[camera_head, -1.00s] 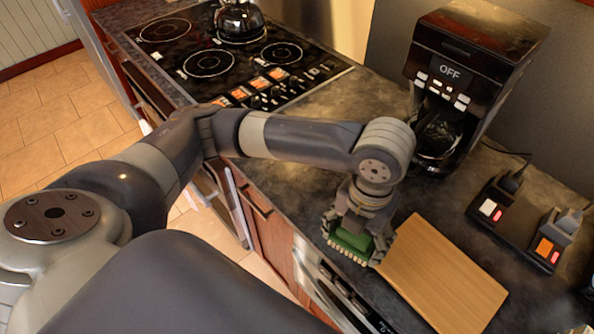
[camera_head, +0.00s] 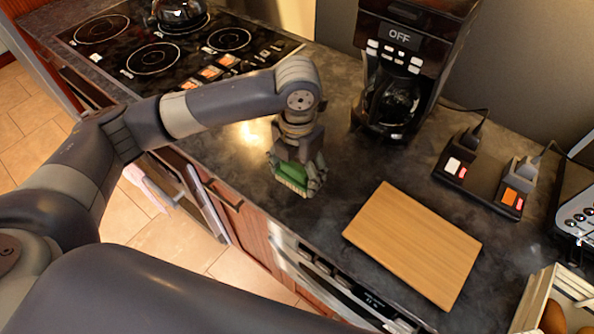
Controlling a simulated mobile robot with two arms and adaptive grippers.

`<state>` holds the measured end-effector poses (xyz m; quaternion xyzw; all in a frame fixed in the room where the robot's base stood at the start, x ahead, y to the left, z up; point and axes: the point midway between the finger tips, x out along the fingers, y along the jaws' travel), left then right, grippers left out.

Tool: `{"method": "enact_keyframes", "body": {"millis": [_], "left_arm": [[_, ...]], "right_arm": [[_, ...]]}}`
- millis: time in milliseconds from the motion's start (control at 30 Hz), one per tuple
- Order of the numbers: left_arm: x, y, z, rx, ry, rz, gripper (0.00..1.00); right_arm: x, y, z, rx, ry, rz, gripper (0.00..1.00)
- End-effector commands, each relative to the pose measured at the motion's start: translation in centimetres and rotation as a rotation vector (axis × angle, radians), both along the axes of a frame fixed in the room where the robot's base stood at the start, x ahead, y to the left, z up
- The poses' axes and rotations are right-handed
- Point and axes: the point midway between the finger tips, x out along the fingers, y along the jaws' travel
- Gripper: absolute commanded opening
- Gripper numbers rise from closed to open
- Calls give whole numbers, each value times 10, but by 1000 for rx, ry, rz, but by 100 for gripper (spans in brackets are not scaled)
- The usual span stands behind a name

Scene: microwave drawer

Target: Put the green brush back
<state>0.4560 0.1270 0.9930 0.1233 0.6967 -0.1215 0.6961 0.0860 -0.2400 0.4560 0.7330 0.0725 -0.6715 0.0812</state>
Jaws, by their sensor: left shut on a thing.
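The green brush (camera_head: 291,177) has a green body and pale bristles that face down. It is in my left gripper (camera_head: 298,175), over the dark countertop near its front edge, left of the wooden board. The fingers are shut around the brush and hide part of it. I cannot tell whether the bristles touch the counter. My right gripper is not in view.
A wooden cutting board (camera_head: 412,246) lies on the counter (camera_head: 340,150). A coffee maker (camera_head: 411,65) and a power strip with plugs (camera_head: 482,178) stand behind. A stove with a kettle (camera_head: 180,14) is at back left. A crate (camera_head: 556,300) is at front right.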

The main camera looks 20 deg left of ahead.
Motion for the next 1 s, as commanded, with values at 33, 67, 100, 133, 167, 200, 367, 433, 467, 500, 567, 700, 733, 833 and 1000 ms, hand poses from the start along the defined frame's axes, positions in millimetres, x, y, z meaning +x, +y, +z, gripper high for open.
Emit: {"method": "enact_keyframes", "body": {"millis": [33,67,100,133,167,200,367,433,467,500,567,700,733,833,1000], "left_arm": [[6,1,1,-1,0,2,44],[9,2,0,-1,0,1,44],[11,3,0,-1,0,0,44],[12,3,-1,-1,0,0,44],[13,4,-2,-1,0,-1,44],[13,4,-4,-1,1,-1,44],[12,4,-22,0,4,-1,44],[12,4,-31,0,4,0,44],[12,4,-34,-1,3,0,44],[13,4,-36,-1,0,-1,44],[13,4,-37,-1,-2,-1,44],[13,4,-37,-1,-2,-1,44],[13,4,-37,-1,-1,-1,44],[13,4,-40,0,-1,-1,44],[13,4,-40,0,-1,-1,90]], "right_arm": [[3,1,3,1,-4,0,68],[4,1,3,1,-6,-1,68],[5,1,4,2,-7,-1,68],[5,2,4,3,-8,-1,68],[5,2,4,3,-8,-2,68],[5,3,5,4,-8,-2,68],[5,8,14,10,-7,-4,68],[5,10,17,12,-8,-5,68],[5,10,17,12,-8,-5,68],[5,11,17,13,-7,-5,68],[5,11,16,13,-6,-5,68],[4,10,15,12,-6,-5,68],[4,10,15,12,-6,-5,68],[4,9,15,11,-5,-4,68],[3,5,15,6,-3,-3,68]]}}
